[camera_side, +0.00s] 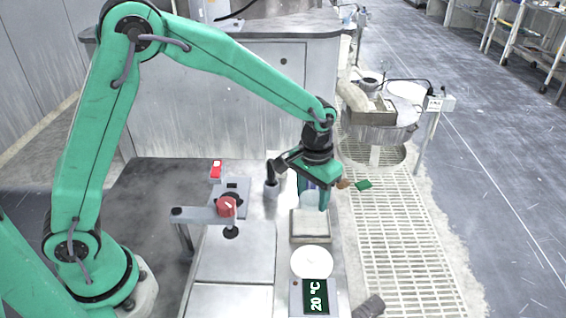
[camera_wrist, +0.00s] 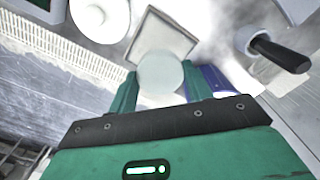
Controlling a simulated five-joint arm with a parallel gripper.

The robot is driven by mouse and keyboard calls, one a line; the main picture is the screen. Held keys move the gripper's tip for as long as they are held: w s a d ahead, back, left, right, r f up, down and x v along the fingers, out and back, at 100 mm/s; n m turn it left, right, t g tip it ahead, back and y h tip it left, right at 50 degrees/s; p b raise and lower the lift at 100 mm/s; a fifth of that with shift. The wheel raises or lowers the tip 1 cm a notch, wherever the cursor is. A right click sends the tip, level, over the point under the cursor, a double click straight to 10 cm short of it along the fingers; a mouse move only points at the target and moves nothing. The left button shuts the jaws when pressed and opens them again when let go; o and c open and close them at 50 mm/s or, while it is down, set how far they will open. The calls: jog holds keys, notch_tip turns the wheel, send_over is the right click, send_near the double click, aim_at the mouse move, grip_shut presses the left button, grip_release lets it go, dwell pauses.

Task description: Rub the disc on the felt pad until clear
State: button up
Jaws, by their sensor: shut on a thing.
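In the wrist view the disc (camera_wrist: 161,73) sits between the two fingertips and looks whitish all over. The square grey felt pad (camera_side: 310,228), in a pale frame, lies just in front of the disc in the side view. In the wrist view the disc overlaps one edge of the pad (camera_wrist: 167,36). I cannot tell whether the disc touches it.
A white round plate (camera_side: 312,262) with a "20 °C" display (camera_side: 316,295) stands in front of the pad. A red-topped fixture (camera_side: 228,207) stands to the left. A dark-handled tool (camera_wrist: 280,54) and a blue item (camera_wrist: 208,80) are near the gripper. Floor grating lies to the right.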

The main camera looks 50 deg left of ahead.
aim_at(310, 222)
jog(key=shift+f, duration=0.2)
jog(key=shift+f, duration=2.4)
jog(key=shift+f, duration=0.4)
jog(key=o, duration=0.6)
jog(key=shift+c, duration=0.2)
jog(key=shift+r, duration=0.4)
jog(key=c, duration=0.8)
jog(key=shift+r, duration=2)
